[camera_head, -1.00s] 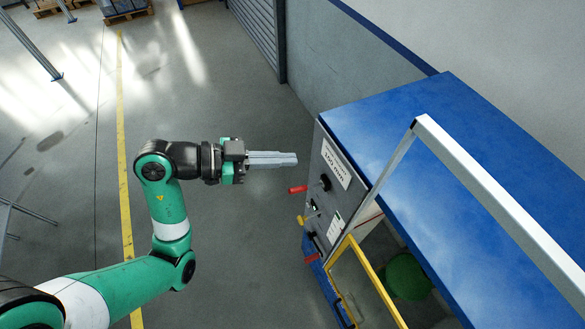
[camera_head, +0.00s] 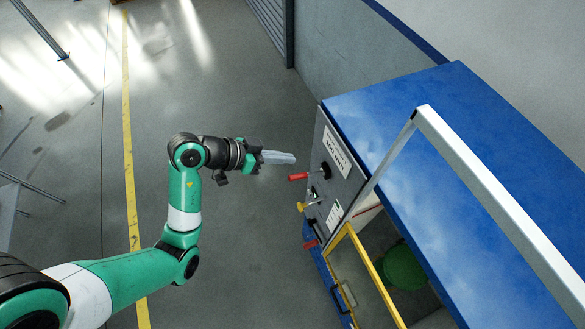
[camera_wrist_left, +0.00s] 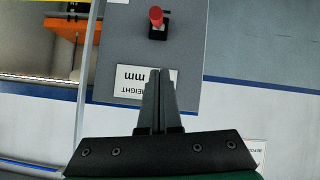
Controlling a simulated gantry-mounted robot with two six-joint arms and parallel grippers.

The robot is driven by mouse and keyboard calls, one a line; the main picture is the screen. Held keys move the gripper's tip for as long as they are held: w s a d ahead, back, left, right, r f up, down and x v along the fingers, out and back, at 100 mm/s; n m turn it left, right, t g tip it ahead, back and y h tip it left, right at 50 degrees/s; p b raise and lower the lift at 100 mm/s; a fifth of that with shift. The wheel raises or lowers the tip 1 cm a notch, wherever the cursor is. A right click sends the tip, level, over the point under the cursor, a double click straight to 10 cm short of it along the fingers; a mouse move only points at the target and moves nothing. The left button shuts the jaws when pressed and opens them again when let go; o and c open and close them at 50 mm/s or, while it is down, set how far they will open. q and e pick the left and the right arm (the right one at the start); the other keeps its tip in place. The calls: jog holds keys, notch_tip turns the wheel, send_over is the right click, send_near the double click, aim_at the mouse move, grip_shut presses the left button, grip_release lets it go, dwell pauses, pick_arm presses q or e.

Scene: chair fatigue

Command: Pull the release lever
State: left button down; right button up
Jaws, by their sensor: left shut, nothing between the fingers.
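My left gripper (camera_head: 293,158) is shut and empty. In the head view its fingers point right toward the upper part of the grey control panel (camera_head: 325,190) on the machine's side. A red-handled lever (camera_head: 298,177) lies just below the fingertips in the picture, with no visible contact. A yellow lever (camera_head: 302,207) and a second red lever (camera_head: 311,244) sit lower on the panel. I cannot tell which one is the release lever. In the left wrist view the shut fingertips (camera_wrist_left: 159,72) overlap a white label, and a red lever end (camera_wrist_left: 156,17) shows beyond them.
The machine has a blue top (camera_head: 400,105), a pale metal bar (camera_head: 500,205) and a yellow-edged frame (camera_head: 372,275) near the panel. A green round object (camera_head: 405,268) sits inside. The floor left of the panel is clear.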

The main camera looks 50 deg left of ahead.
aim_at(305, 175)
pick_arm(q)
jog(key=f, duration=0.1)
jog(key=w+d+f, duration=0.1)
jog(key=f, duration=0.1)
jog(key=w+f, duration=0.1)
jog(key=shift+d+f, duration=0.2)
jog(key=shift+f, duration=0.2)
jog(key=shift+s+f, duration=0.25)
jog(key=shift+f, duration=0.25)
